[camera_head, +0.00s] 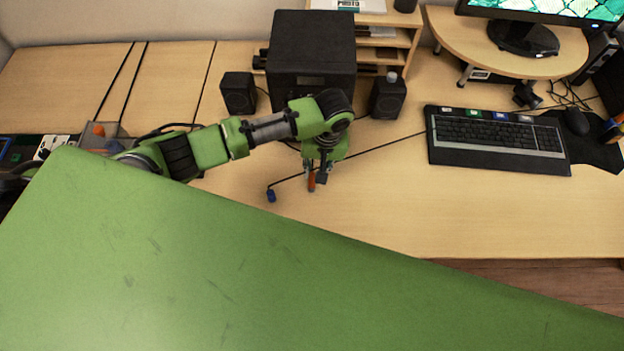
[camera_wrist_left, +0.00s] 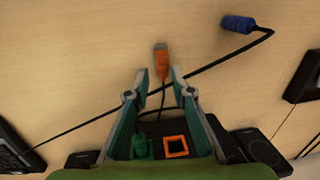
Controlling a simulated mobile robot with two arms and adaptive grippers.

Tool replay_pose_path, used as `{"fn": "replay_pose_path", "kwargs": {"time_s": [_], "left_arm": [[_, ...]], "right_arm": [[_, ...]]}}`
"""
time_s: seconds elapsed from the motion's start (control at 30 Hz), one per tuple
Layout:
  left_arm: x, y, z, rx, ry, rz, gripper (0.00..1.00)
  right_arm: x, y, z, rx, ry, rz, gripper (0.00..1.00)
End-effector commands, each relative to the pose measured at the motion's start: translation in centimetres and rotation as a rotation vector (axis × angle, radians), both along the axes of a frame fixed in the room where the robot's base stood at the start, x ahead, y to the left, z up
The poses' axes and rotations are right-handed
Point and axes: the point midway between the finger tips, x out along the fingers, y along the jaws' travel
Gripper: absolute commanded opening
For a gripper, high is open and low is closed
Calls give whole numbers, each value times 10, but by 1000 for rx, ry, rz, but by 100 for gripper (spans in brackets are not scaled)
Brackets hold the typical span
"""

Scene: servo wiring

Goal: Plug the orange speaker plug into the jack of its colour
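The orange plug (camera_head: 311,183) lies on the wooden desk below my left gripper (camera_head: 321,175). In the left wrist view the orange plug (camera_wrist_left: 161,62) is at the fingertips of my left gripper (camera_wrist_left: 159,72), with a gap visible on each side. The fingers are apart and do not appear to grip it. Its black cable runs back between the fingers. The orange-framed jack (camera_wrist_left: 175,146) shows low in the wrist view, beside a green plug (camera_wrist_left: 142,148) at a green jack. The jacks are hidden in the head view. My right gripper is not in view.
A blue plug (camera_head: 271,195) on a black cable lies left of the orange one. A black speaker box (camera_head: 312,50) stands behind, with small speakers (camera_head: 239,92) and (camera_head: 388,97) on either side. A keyboard (camera_head: 497,135) is at right. The desk front is clear.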

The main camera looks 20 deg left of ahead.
Motion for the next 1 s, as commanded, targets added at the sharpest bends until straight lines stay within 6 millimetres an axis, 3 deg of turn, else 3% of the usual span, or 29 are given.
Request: {"fn": "replay_pose_path", "kwargs": {"time_s": [0.1, 0.3, 0.53, 0.63, 1.0], "left_arm": [[-2, 6, -16, 4, 3, 2, 22], [-2, 8, -39, 2, 2, 0, 22], [-2, 7, -40, 1, 0, -1, 22], [-2, 7, -40, 1, 0, -1, 2], [-2, 7, -39, 1, 0, 0, 0]], "right_arm": [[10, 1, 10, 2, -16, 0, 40], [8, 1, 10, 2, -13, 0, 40], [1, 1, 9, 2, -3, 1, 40], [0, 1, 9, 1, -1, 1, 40], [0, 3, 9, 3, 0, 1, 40]]}}
